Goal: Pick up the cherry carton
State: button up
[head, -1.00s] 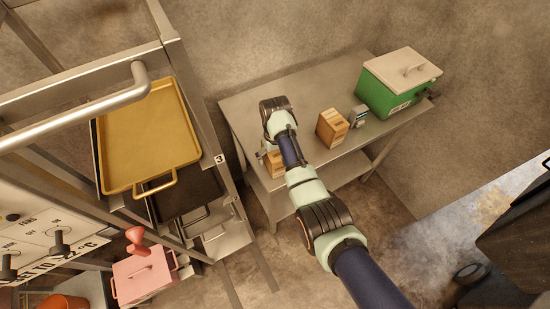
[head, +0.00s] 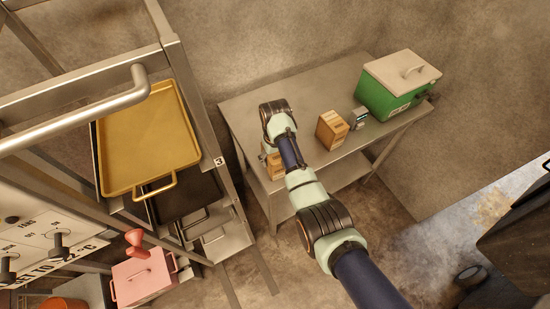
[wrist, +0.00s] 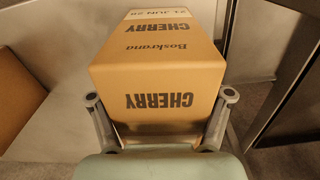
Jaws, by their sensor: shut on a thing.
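The cherry carton (wrist: 155,65) is a tan box with CHERRY and Boskrana printed upside down in the wrist view. My gripper (wrist: 160,97) has one finger on each side of the carton's near end and is shut on it. In the head view the carton (head: 275,168) shows only in part beside my arm, at the near left edge of the steel table (head: 240,105). My wrist hides the rest of it and most of the gripper. I cannot tell whether its base touches the table.
Another tan carton (head: 332,130) stands on the table right of my arm, with a small device (head: 359,118) and a green lidded box (head: 390,97) beyond. A metal rack with a yellow tray (head: 150,140) stands close on the left. The table's back is clear.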

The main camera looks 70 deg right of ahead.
notch_tip(320, 180, up, 19)
jog(key=p, duration=0.8)
jog(key=shift+f, duration=0.1)
jog(key=shift+c, duration=0.2)
jog(key=shift+r+p, duration=0.6)
jog(key=shift+p, duration=0.2)
jog(key=shift+s, duration=0.1)
